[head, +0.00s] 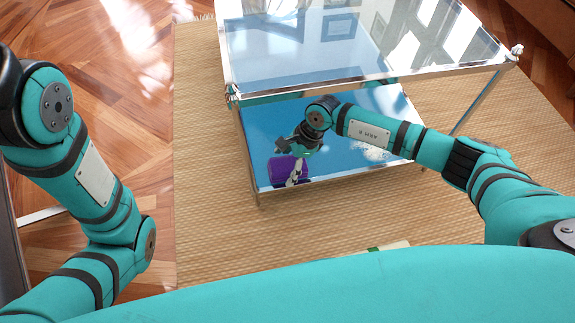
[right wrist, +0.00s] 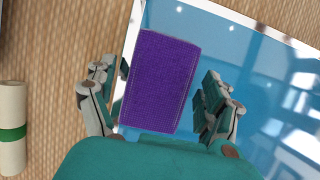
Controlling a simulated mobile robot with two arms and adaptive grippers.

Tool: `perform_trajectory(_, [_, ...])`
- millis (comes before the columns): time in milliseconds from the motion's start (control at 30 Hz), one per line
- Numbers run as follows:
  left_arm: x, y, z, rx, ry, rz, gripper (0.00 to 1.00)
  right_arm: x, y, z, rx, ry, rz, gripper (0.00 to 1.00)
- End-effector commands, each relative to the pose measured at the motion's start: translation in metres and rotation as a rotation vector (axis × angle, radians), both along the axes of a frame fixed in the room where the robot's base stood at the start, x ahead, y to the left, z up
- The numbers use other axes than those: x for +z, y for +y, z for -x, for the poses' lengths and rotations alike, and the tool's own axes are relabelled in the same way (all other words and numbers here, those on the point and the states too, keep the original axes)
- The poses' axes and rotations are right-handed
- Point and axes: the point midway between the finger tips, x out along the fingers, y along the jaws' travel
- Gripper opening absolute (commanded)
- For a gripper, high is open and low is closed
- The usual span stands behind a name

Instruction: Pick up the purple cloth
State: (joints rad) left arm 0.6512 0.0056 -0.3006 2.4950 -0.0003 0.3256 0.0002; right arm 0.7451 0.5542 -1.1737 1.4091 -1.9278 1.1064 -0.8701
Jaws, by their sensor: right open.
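The purple cloth (head: 287,172) lies flat on the blue lower shelf (head: 262,128) of a metal-framed table, near its front left corner. In the right wrist view the cloth (right wrist: 162,82) is a stitched rectangle between the two fingers. My right gripper (head: 297,158) reaches in under the glossy upper shelf and is over the cloth, partly hiding it. In the right wrist view my right gripper (right wrist: 160,100) is open, one finger on each side of the cloth, with nothing held. My left arm shows at the left of the head view, but its gripper is out of view.
The glossy upper shelf (head: 300,50) covers the space above the lower shelf. A chrome leg (head: 478,100) stands at the right. A white roll with a green band (right wrist: 12,130) lies on the woven mat (head: 205,200). The mat left of the table is clear.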

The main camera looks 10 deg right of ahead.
Motion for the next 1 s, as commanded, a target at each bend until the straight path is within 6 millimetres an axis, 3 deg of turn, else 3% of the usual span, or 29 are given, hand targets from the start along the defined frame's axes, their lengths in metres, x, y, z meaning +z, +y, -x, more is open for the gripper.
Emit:
perform_trajectory(633, [0.0013,-0.0003,0.0042,0.001,-0.013,-0.001,0.64,-0.0047,-0.0001,-0.0002,0.000,0.000,0.000,0.83])
perform_trajectory(1000, [0.0007,0.0003,0.0059,0.000,-0.018,0.001,0.64,-0.0047,-0.0001,-0.0001,0.000,0.000,0.000,0.35])
